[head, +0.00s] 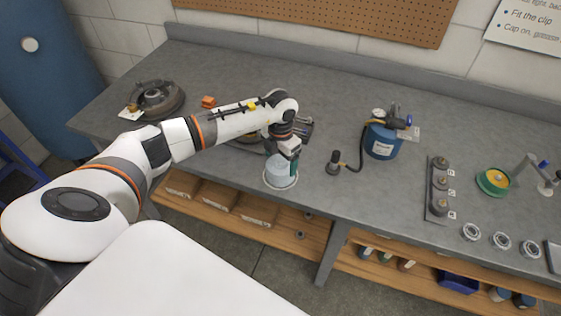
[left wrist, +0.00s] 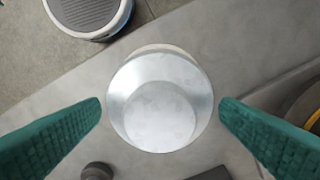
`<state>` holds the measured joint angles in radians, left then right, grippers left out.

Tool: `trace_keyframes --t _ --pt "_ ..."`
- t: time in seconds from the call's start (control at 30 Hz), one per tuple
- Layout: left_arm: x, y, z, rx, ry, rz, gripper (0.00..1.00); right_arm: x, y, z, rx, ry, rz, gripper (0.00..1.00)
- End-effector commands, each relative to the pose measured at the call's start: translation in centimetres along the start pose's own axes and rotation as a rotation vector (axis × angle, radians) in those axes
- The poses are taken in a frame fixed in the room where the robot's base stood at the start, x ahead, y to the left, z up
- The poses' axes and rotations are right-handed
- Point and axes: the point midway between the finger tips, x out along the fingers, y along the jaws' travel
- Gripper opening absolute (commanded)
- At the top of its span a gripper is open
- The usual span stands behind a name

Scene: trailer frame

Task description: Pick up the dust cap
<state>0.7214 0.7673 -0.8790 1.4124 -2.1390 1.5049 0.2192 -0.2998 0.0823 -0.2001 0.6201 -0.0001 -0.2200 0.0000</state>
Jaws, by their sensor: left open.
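The dust cap appears to be a round, shiny silver cup-shaped piece (left wrist: 160,103) on the grey bench. In the head view it shows as a pale round piece (head: 281,177) near the bench's front edge. My left gripper (head: 287,163) is directly over it, pointing down. In the left wrist view its two green ribbed fingers (left wrist: 160,107) are open, one on each side of the cap, with a small gap left and right. I cannot tell the exact height of the fingertips above the bench. My right gripper is not in view.
A blue canister (head: 382,142) with a gauge and black hose stands to the right. A dark rack of knobs (head: 439,188) and several metal rings are further right. A brake drum (head: 157,101) and orange block (head: 208,101) lie left. A wooden shelf (head: 285,238) runs below the bench.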

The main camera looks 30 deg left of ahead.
Motion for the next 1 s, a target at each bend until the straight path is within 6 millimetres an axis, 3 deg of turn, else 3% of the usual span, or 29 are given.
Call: trace_keyframes --t 0.3,0.5,0.73,0.87,1.0 --pt "0.9 0.0 0.1 0.001 -0.001 0.0 0.86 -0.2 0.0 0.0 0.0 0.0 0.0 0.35" --pt "0.8 0.0 0.0 0.001 0.0 0.0 0.58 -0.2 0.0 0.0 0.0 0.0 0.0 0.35" --pt "0.6 0.0 0.0 0.001 0.001 0.0 0.57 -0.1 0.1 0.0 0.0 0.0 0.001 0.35" --pt "-0.7 -0.1 -0.1 0.001 0.005 -0.002 0.57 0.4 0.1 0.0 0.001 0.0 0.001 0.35" --pt "-3.3 -0.1 -0.1 0.002 0.006 -0.002 0.57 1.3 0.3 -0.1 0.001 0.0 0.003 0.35"
